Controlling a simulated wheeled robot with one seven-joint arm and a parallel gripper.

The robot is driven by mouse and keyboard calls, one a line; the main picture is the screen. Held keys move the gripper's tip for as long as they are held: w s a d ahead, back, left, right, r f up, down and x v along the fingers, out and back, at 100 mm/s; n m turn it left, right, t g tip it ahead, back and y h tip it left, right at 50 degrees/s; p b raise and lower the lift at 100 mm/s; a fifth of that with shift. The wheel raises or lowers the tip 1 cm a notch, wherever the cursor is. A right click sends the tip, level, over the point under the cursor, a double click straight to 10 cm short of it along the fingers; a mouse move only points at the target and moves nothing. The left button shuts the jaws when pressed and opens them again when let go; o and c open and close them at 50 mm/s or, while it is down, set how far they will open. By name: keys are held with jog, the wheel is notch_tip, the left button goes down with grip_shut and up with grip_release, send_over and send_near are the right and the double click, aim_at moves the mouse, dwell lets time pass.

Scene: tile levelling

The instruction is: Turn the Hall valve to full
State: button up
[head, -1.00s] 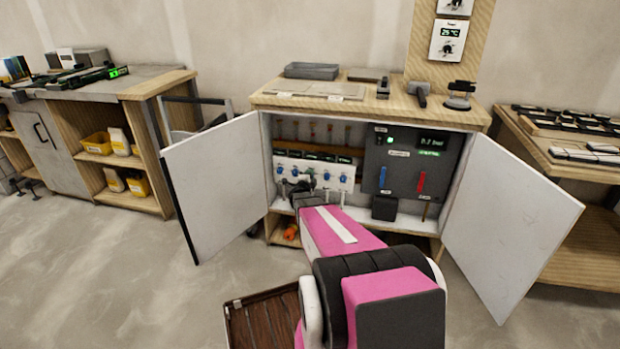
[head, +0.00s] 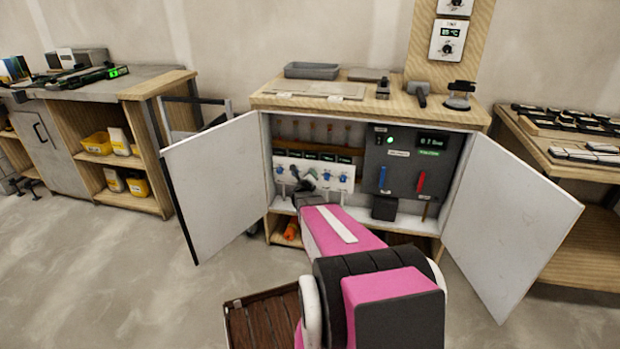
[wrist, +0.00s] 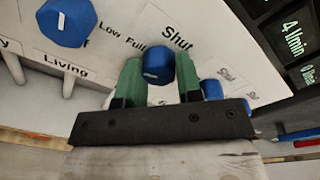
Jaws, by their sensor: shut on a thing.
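My gripper (wrist: 160,84) has its two green fingers on either side of a blue valve knob (wrist: 157,66) and is shut on it. The knob has a white mark on its face, and the panel print around it reads Low, Full and Shut. This knob's own room label is hidden behind the gripper, so I cannot confirm it is Hall. In the head view my gripper (head: 306,184) is at the white valve panel (head: 314,168), between other blue knobs.
The Living valve knob (wrist: 67,22) is beside the held one, and another blue knob (wrist: 212,89) is close to the right finger. Both cabinet doors (head: 217,185) (head: 512,228) stand open. The grey control box (head: 400,165) has blue and red levers.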

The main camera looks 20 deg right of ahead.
jog(key=shift+m, duration=1.1)
jog(key=o, duration=0.9)
jog(key=shift+o, duration=0.2)
jog(key=f+v, duration=0.1)
jog(key=v, duration=0.9)
jog(key=shift+s+r, duration=0.4)
jog(key=shift+r, duration=0.05)
jog(key=shift+a, duration=0.2)
